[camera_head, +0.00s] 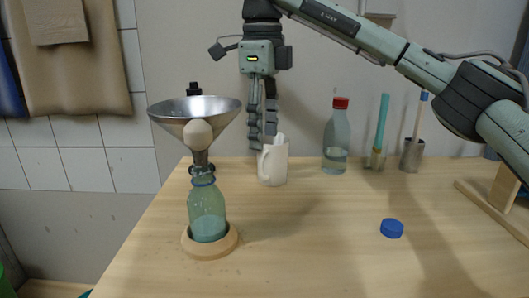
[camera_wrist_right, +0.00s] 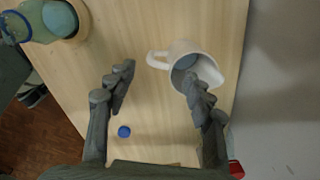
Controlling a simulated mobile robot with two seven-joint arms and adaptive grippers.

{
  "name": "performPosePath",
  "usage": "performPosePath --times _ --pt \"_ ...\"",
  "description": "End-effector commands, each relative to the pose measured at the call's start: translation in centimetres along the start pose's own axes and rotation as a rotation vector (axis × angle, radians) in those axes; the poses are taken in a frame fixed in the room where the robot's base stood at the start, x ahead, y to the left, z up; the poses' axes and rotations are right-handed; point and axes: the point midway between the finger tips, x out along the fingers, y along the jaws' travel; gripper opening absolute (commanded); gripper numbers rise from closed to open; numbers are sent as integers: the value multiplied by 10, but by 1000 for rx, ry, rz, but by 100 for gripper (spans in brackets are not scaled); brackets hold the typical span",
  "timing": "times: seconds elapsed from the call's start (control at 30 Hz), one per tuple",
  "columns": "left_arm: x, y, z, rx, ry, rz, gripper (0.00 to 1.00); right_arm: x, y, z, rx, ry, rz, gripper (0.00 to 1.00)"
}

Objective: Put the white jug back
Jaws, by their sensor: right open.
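The white jug (camera_head: 278,166) stands upright on the wooden table, toward the back, with its handle on the left. In the right wrist view the jug (camera_wrist_right: 207,57) is seen from above, with something blue-grey inside it. My right gripper (camera_head: 263,138) points down over the jug, its fingers apart and empty. In the right wrist view the gripper (camera_wrist_right: 159,79) has one finger overlapping the jug's spout side and the other clear to the left of the handle. I cannot tell whether a finger touches the jug. My left gripper is not in view.
A green bottle (camera_head: 206,208) with a metal funnel (camera_head: 222,108) above it stands in a wooden ring (camera_head: 187,243). A red-capped bottle (camera_head: 337,140) and two holders (camera_head: 412,155) stand right of the jug. A blue cap (camera_head: 392,228) lies at front right. The table's middle is clear.

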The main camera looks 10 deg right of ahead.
Motion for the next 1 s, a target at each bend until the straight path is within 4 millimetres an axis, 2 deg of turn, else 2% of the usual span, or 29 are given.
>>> performPosePath --times 0.03,0.1,0.3,1.0 --pt "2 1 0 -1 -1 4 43 -13 0 0 1 -1 -3 53" --pt "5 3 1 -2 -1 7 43 -24 0 0 -1 0 -2 53" --pt "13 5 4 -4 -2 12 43 -41 0 0 0 0 0 53" --pt "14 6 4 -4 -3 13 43 -42 0 0 -1 1 1 53"
